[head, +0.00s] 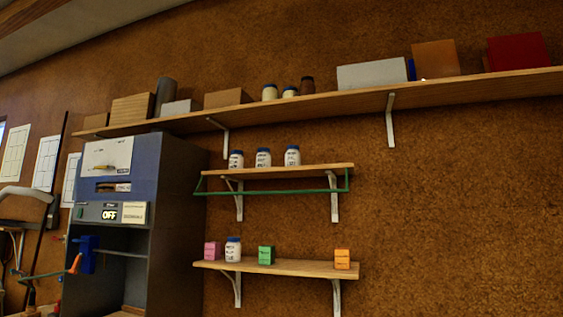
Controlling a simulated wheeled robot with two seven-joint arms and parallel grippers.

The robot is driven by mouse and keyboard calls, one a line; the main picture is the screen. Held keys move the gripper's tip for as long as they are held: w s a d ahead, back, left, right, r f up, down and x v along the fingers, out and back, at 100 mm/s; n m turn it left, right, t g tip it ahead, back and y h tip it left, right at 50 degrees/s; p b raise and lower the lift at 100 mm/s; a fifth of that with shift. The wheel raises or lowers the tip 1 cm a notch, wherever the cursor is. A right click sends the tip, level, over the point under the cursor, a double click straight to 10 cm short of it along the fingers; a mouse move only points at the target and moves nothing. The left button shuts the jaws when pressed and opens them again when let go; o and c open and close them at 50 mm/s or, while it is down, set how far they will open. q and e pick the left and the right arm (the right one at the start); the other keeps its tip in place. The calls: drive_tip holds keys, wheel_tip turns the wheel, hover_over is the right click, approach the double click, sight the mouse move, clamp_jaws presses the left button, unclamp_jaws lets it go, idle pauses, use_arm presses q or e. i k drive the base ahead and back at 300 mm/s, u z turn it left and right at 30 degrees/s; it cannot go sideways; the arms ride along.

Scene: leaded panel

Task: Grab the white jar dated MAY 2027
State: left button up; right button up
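White jars with dark lids and small printed labels stand on wall shelves. On the middle shelf (320,171) are a left jar (236,160), a centre jar (263,158) and a right jar (292,156), upright and apart. Another white jar (233,250) stands on the lower shelf (300,267), between a pink box and a green box. The label print is too small to read, so I cannot tell which jar is dated MAY 2027. Neither of my grippers is in view.
A green rail (275,192) runs along the middle shelf's front. The lower shelf holds pink (212,251), green (266,255) and orange (342,258) boxes. The long top shelf (350,103) holds cream jars, a brown jar and boxes. A blue-grey cabinet (170,220) marked OFF stands left.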

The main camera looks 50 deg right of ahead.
sight(263, 157)
drive_tip(key=z, duration=2.2)
drive_tip(key=i, duration=0.45)
